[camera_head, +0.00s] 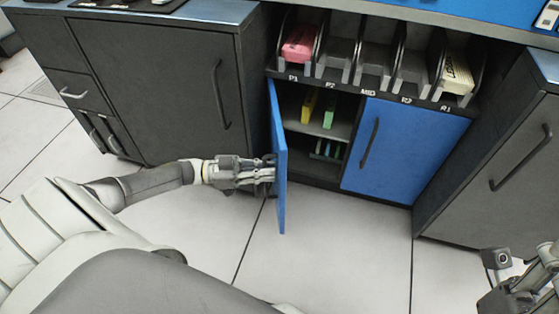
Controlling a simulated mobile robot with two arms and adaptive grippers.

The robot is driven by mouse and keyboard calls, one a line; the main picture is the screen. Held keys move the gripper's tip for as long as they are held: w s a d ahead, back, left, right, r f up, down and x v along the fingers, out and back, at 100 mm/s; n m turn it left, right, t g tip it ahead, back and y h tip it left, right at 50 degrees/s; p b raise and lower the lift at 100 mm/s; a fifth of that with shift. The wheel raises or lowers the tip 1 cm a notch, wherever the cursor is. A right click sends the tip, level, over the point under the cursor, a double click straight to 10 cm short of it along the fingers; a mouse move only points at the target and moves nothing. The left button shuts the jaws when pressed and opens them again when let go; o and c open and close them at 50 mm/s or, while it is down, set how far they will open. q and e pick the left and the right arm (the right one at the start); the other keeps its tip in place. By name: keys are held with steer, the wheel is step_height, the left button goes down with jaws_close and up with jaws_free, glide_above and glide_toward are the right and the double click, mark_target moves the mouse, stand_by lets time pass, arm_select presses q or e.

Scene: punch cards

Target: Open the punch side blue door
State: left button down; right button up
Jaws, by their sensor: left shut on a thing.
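A blue door (279,165) on the left of the cabinet stands swung out toward me, seen nearly edge-on. The compartment behind it is exposed. My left gripper (268,174) is at the outer face of this door, to its left, and is shut on the door's handle, which is mostly hidden by the fingers. My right gripper (530,290) is at the lower right corner, partly cut off and away from the doors; its fingers cannot be made out clearly. The second blue door (392,165) to the right is closed, with a dark handle.
Inside are a yellow box (308,105) and a green box (329,110) on a shelf. Slots above hold pink cards (299,44) and cream cards (457,75). Grey cabinets (160,85) flank both sides. The tiled floor (325,250) in front is clear.

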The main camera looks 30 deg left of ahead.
arm_select(q)
steer(key=shift+s+a, duration=0.35)
steer(key=shift+a, duration=0.25)
steer(key=c, duration=1.8)
jaws_free()
steer(key=shift+a, duration=0.1)
steer(key=v, duration=1.2)
